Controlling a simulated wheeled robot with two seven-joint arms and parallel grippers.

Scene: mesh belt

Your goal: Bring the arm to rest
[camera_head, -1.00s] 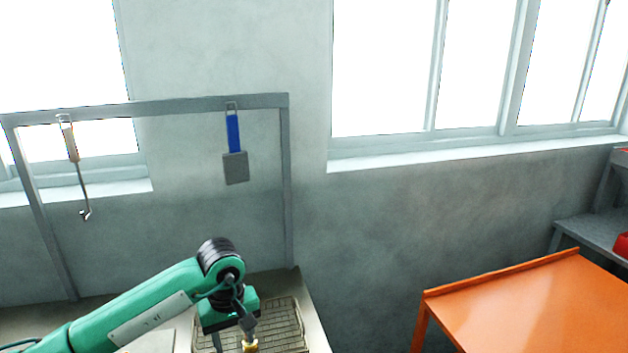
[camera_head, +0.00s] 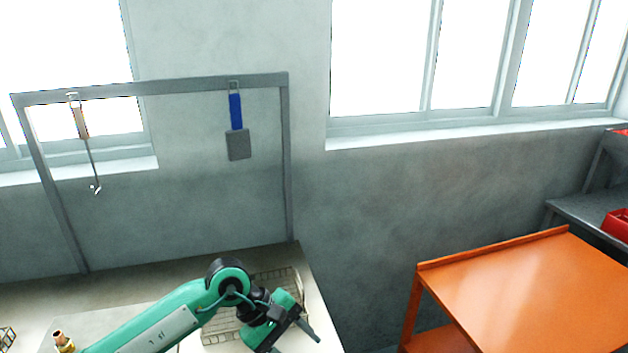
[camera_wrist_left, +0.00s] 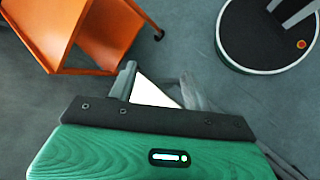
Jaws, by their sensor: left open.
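My left arm (camera_head: 165,325) comes in from the lower left in the head view, over the worktop. Its gripper (camera_head: 293,342) is at the bottom centre, in front of the wire mesh (camera_head: 279,278), with its fingers pointing down and right. In the left wrist view the two fingers (camera_wrist_left: 158,76) stand apart with a bright white patch and floor between them. The gripper is open, and I see nothing held in it. My right gripper is in neither view.
A brass-coloured fitting (camera_head: 62,341) stands at the lower left of the worktop (camera_head: 40,305). A frame (camera_head: 180,88) behind holds a blue-handled scraper (camera_head: 237,130) and a hooked tool (camera_head: 88,145). An orange table (camera_head: 530,290) stands right, across a gap; it also shows in the wrist view (camera_wrist_left: 95,35).

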